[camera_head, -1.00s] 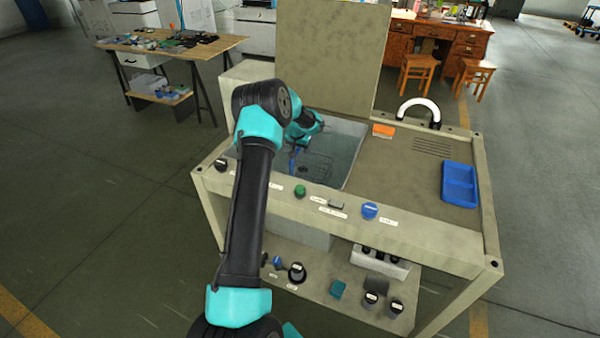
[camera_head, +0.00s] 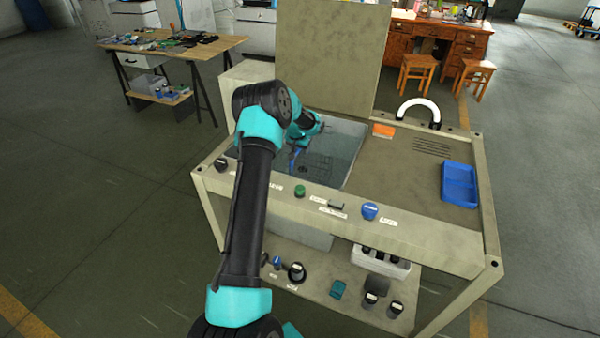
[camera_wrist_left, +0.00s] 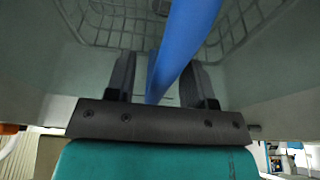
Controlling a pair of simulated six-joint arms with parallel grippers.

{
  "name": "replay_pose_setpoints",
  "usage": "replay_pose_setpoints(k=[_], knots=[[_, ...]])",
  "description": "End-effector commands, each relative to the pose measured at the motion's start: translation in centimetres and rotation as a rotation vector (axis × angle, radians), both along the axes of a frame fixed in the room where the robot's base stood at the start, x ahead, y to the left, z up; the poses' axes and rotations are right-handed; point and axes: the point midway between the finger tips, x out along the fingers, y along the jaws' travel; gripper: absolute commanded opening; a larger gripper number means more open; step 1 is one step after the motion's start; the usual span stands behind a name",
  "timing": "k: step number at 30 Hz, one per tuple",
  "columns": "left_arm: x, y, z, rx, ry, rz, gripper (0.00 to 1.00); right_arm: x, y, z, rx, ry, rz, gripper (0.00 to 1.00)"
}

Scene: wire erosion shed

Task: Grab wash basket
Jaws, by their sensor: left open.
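The wire wash basket (camera_head: 318,166) sits down inside the open tank (camera_head: 350,140) of the wash station. Its wire mesh (camera_wrist_left: 110,22) also shows in the left wrist view, along with its blue handle (camera_wrist_left: 185,40). My left gripper (camera_head: 294,152) reaches down into the tank at the handle, partly hidden by my own arm. In the left wrist view its two dark fingers (camera_wrist_left: 160,62) are apart, with the blue handle running between them. The fingers do not look closed on it. My right gripper is not in view.
The raised lid (camera_head: 333,55) stands behind the tank. Right of it lie an orange block (camera_head: 383,131), a white curved pipe (camera_head: 418,104) and a blue tray (camera_head: 459,184). Knobs and buttons (camera_head: 370,211) line the front rail. Tank walls are close around the gripper.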

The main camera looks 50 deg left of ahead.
Motion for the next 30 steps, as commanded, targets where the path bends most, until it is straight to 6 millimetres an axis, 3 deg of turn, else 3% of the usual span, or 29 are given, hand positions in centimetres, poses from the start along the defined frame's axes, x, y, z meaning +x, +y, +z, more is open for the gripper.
replay_pose_setpoints(k=[10,25,30], knots=[[-0.01,0.00,-0.11,0.000,0.000,0.000,0.49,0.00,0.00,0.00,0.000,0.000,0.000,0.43],[-0.01,-0.01,-0.10,0.000,0.000,0.000,0.02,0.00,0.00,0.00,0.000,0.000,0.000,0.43],[0.00,-0.02,-0.10,0.000,0.000,0.000,0.00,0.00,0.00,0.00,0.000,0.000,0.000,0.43]])
